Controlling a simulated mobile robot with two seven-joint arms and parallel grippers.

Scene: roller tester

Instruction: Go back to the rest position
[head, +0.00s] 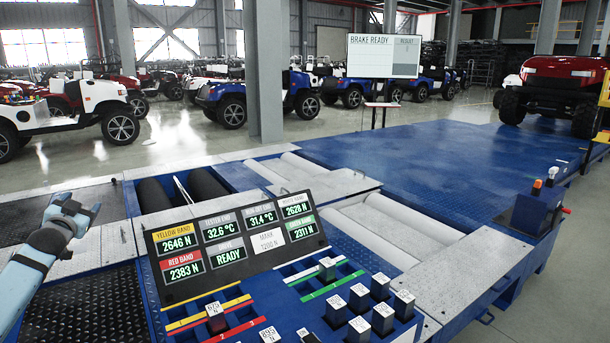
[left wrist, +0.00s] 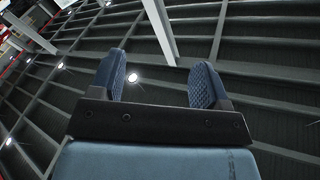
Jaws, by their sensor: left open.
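My left gripper (head: 80,207) is at the left of the head view, above the dark tread plates and left of the display console. In the left wrist view its two blue ribbed fingers (left wrist: 160,88) stand well apart with nothing between them. Behind them that view shows ceiling beams and lamps, so the gripper points upward. My right gripper does not show in either view.
A console (head: 150,262) with lit readouts and several dark labelled blocks (head: 380,287) stands in front. Behind it are white rollers (head: 375,225) in a blue platform (head: 420,160). A monitor (head: 383,56) reads BRAKE READY. A red vehicle (head: 562,90) stands at the right.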

